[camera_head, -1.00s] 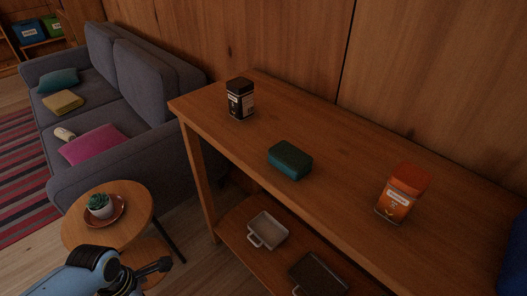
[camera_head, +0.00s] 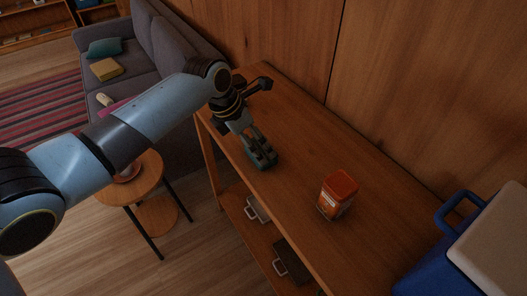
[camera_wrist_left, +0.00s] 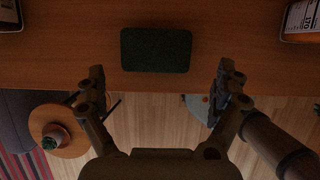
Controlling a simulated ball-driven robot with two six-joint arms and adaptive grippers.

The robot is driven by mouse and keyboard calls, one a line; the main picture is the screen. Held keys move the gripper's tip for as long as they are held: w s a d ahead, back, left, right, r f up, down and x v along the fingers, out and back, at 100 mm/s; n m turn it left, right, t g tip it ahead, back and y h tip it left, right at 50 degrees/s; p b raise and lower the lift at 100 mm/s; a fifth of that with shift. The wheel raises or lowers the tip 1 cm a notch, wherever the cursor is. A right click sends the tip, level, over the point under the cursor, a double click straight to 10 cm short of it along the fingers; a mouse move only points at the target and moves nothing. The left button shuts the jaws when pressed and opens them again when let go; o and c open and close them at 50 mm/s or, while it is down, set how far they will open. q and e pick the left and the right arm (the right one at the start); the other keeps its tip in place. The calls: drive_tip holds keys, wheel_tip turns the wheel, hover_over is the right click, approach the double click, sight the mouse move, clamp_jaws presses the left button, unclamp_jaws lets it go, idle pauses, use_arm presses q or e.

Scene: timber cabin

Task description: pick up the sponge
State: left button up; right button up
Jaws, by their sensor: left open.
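The dark green sponge (camera_wrist_left: 156,50) lies on the wooden shelf top, seen whole in the left wrist view. In the head view my gripper covers most or all of it. My left gripper (camera_head: 264,161) reaches down over the shelf top from the left in the head view. In the left wrist view its two fingers (camera_wrist_left: 161,75) are spread wide, with the sponge lying ahead of the gap between them. Nothing is held. I cannot tell whether the fingers touch the shelf top. My right gripper is not in view.
A blue box with a pale lid (camera_head: 492,240) is at the right. The round side table (camera_head: 150,178) and sofa (camera_head: 180,45) are at the left. Trays sit on the lower shelf.

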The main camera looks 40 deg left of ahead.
sight(260, 148)
use_arm(q)
drive_tip(key=x, duration=0.6)
drive_tip(key=shift+w+a+r, duration=0.15)
drive_tip(key=shift+w, duration=0.25)
drive_tip(key=c, duration=0.6)
drive_tip(key=shift+o, duration=0.2)
